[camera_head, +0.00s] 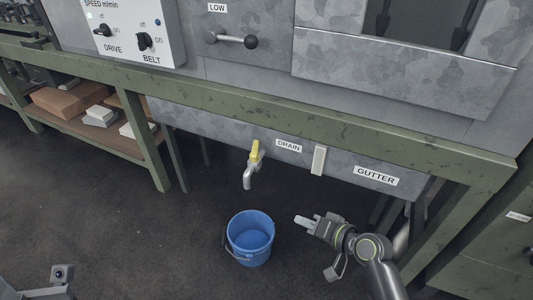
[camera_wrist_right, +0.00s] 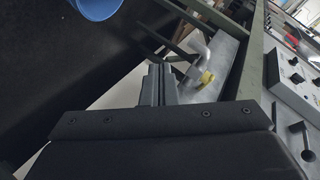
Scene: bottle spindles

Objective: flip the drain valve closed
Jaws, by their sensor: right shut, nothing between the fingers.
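The drain valve has a yellow handle (camera_head: 255,149) above a grey, downturned spout (camera_head: 248,178). It sits on the grey gutter panel, left of the DRAIN label (camera_head: 289,145). The handle points up, roughly in line with the spout. My right gripper (camera_head: 301,220) is shut and empty, below and to the right of the valve, apart from it. In the right wrist view the shut fingers (camera_wrist_right: 157,86) point toward the spout (camera_wrist_right: 192,76), with the yellow handle (camera_wrist_right: 207,77) just right of it. My left gripper's fingers are not visible.
A blue bucket (camera_head: 250,238) stands on the dark floor below the spout, left of my right gripper. A pale upright strip (camera_head: 319,160) and a GUTTER label (camera_head: 376,176) are on the panel. A green frame beam (camera_head: 300,117) runs above the valve. The floor around the bucket is clear.

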